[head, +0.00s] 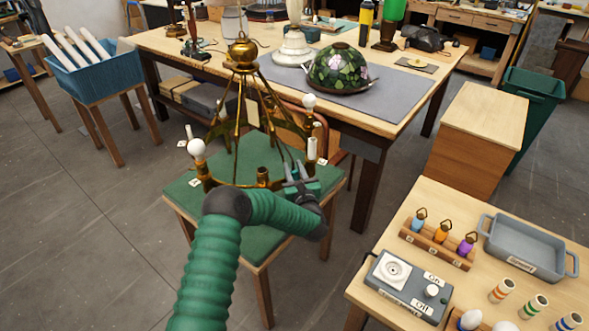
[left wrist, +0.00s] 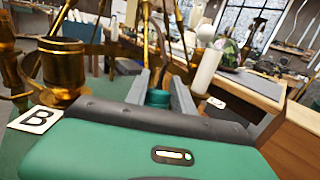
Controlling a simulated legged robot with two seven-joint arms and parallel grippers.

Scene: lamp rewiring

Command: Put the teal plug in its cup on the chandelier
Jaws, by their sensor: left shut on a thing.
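The brass chandelier (head: 237,105) stands on a green-topped stool (head: 185,197). Its arms carry white bulbs and candle sleeves, and an empty-looking brass cup (head: 263,176) faces me. My left gripper (head: 300,180) is at the chandelier's front right, near its lower ring. In the left wrist view, its fingers (left wrist: 162,95) are shut on the teal plug (left wrist: 158,98), of which only a small part shows between them. A brass cup (left wrist: 62,62) with a "B" tag (left wrist: 34,119) stands left of the fingers. Whether the plug is inside a cup cannot be told. My right gripper is not in view.
Behind is a workbench with a grey mat (head: 385,105) and a stained-glass shade (head: 338,68). At right, a table holds a rack (head: 434,244) with blue, orange and purple plugs, a grey tray (head: 525,247) and a tester box (head: 408,285). A white candle sleeve (left wrist: 206,70) stands right of the fingers.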

